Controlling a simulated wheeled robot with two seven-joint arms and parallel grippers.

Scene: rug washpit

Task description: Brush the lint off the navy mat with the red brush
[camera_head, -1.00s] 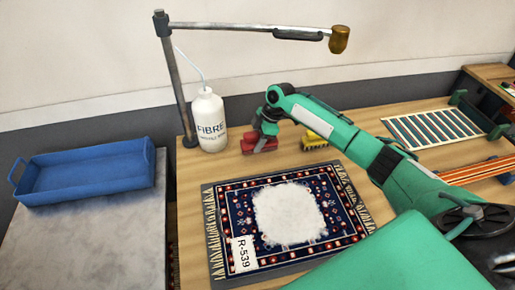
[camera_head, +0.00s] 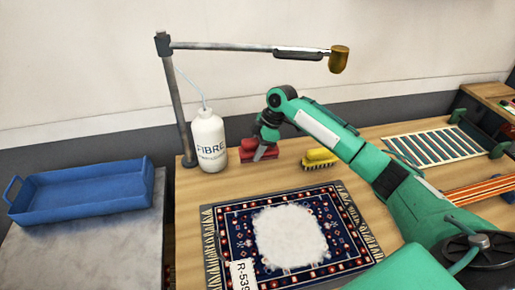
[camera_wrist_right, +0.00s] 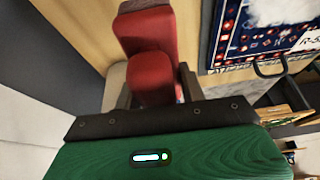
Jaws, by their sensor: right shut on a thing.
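The red brush (camera_head: 262,152) is in my right gripper (camera_head: 266,138), behind the mat and just right of the white bottle. The right wrist view shows the red brush (camera_wrist_right: 150,75) between the dark fingers (camera_wrist_right: 158,88), which are shut on it. It looks slightly above the table; the exact gap is unclear. The navy mat (camera_head: 236,226), with a patterned border and pale fringes, lies flat in front of it. A large whitish patch of lint (camera_head: 290,238) covers its middle. A label reading R-539 (camera_head: 243,275) is at its front left. My left gripper is out of view.
A white bottle (camera_head: 208,142) stands left of the red brush, beside a lamp post (camera_head: 180,105). A yellow brush (camera_head: 321,158) lies to its right. A blue tray (camera_head: 85,188) sits on the left grey surface. A striped rack (camera_head: 436,147) is at the right.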

